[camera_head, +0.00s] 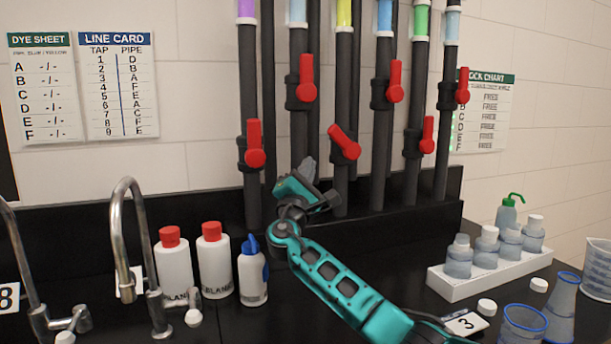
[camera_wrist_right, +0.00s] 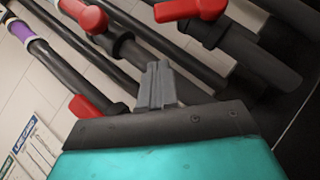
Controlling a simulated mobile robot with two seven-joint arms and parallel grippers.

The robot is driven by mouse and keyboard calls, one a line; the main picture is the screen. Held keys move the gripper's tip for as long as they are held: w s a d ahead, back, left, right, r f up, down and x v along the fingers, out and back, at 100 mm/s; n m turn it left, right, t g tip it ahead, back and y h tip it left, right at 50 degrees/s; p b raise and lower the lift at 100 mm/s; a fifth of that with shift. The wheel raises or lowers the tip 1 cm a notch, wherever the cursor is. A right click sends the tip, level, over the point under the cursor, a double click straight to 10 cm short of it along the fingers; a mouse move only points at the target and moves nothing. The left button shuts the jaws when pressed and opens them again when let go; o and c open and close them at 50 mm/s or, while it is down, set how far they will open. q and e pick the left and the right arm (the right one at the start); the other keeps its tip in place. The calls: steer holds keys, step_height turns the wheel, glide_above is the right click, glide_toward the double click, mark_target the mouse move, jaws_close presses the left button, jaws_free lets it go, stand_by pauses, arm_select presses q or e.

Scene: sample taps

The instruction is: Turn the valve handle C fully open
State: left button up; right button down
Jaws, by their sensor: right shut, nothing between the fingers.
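Several dark vertical pipes with red valve handles stand at the back wall; I can read no letters on the valves. The third from the left, with a yellow band, has a tilted red handle (camera_head: 344,142), slanting from upper left to lower right. My right gripper (camera_head: 309,170) is shut and empty, pointing up just below and left of that handle, apart from it. In the right wrist view the shut fingers (camera_wrist_right: 158,88) show below a red handle (camera_wrist_right: 190,10) that seems to be the same one. My left gripper is not in view.
Neighbouring red handles (camera_head: 306,78) and (camera_head: 254,145) are close to the gripper. White bottles (camera_head: 214,262) and a tap (camera_head: 128,240) stand left of my arm. A white rack (camera_head: 495,275) of bottles and a beaker (camera_head: 524,325) are at right.

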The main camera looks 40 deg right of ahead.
mark_target(326, 132)
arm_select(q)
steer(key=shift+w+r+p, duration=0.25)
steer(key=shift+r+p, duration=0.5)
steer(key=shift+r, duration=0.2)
arm_select(e)
steer(key=w+d+r, duration=0.1)
steer(key=d+r, duration=0.4)
steer(key=shift+w+d, duration=0.3)
steer(key=shift+d, duration=0.1)
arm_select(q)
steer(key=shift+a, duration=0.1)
arm_select(e)
steer(key=shift+d+r, duration=0.1)
steer(key=shift+d, duration=0.1)
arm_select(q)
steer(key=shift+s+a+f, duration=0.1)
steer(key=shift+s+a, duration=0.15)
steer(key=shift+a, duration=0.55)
arm_select(e)
steer(key=shift+r+m+g, duration=0.25)
steer(key=shift+m+g, duration=0.05)
steer(key=shift+m, duration=0.1)
